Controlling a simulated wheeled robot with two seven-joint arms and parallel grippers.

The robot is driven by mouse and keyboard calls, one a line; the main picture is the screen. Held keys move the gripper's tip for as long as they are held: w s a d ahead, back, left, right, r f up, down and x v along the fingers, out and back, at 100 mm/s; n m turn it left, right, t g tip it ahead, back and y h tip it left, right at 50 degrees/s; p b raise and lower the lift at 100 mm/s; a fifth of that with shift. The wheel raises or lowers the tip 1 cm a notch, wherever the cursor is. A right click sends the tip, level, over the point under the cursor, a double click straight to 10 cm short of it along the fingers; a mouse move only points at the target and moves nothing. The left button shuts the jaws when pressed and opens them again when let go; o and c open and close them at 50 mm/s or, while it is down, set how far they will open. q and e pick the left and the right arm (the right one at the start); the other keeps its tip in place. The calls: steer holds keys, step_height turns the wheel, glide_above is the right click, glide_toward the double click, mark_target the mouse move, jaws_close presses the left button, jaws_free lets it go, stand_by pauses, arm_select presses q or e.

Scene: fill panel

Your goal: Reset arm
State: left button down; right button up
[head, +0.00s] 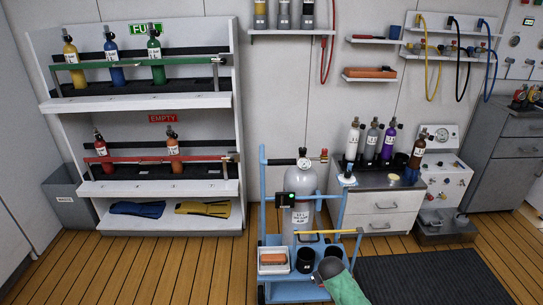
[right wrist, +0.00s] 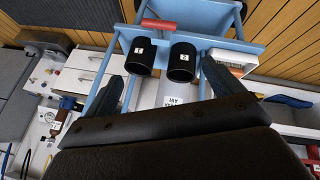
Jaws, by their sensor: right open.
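My right gripper (head: 331,268) is low at the front right of a blue cart (head: 264,200) in the head view, close to the cart's black cup holders. In the right wrist view my right gripper (right wrist: 163,82) has its two dark fingers spread wide, with nothing held between them. Beyond the fingers are two labelled black cups (right wrist: 142,56) on the blue cart frame (right wrist: 212,42) and part of a grey cylinder. My left gripper is not in view.
The cart carries a large grey cylinder (head: 299,180) and a white tray (head: 272,269) with an orange block. A shelf rack (head: 165,104) with coloured cylinders stands left. A drawer cabinet (head: 380,211) stands behind the cart at right. A dark mat (head: 430,278) lies on clear floor.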

steer(key=a+v, duration=0.3)
steer(key=v, duration=0.9)
steer(key=s+a+r+y+p, duration=0.1)
steer(key=s+r, duration=0.3)
steer(key=s, duration=0.3)
steer(key=s+a+r+y+p, duration=0.1)
steer(key=s+r, duration=0.2)
steer(key=s, duration=0.4)
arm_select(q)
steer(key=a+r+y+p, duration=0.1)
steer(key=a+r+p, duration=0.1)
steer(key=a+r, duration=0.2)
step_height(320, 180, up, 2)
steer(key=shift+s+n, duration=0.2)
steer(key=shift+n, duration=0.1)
arm_select(e)
steer(key=s+f+g, duration=0.1)
steer(key=s+g, duration=0.1)
steer(key=s, duration=1)
steer(key=s+f+m+g+y, duration=0.1)
steer(key=s+f, duration=0.1)
steer(key=s, duration=1)
steer(key=shift+a+g, duration=0.4)
steer(key=shift+a, duration=0.05)
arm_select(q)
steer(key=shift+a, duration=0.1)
arm_select(e)
steer(key=shift+s, duration=0.1)
